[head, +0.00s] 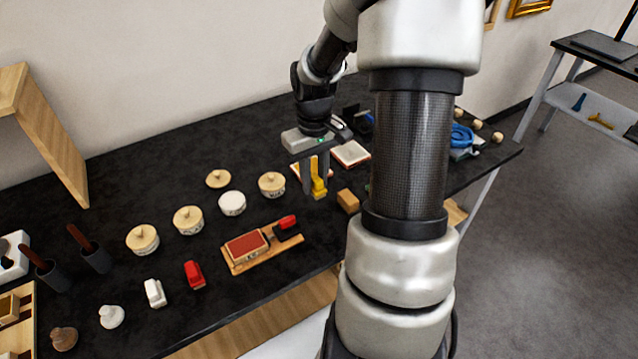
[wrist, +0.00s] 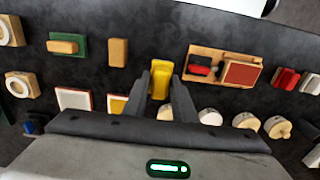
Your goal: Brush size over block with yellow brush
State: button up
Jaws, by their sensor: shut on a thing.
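My gripper (head: 316,190) reaches down over the black table and is shut on a yellow brush (head: 319,184). In the wrist view the brush (wrist: 160,82) sits between my fingertips (wrist: 164,84). I cannot tell whether the brush touches the table. A block with a red top (head: 247,245) lies in a wooden tray (head: 284,254), to the front left of the gripper. The block also shows right of the gripper in the wrist view (wrist: 241,73). A red-and-black tool (head: 287,226) lies beside it. A white pot without a wooden lid (head: 232,203) stands left of the gripper.
Lidded pots (head: 188,220) stand in a row, with a loose wooden lid (head: 218,178) behind. A wooden block (head: 347,200) and a pale panel (head: 350,154) are close to the gripper. Red (head: 194,274) and white (head: 155,292) brushes stand near the front edge.

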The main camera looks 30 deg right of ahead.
jog(key=w+a+p, duration=0.2)
jog(key=w+a, duration=0.5)
jog(key=w, duration=0.1)
jog(key=p, duration=0.2)
send_over(232, 200)
jog(key=shift+w+f+b, duration=0.1)
jog(key=shift+f+b, duration=1.8)
jog(key=shift+f, duration=1.35)
jog(key=shift+f+b, duration=0.45)
jog(key=shift+f, duration=0.15)
jog(key=shift+r, duration=0.1)
notch_tip(232, 200, up, 7)
jog(key=p, duration=0.4)
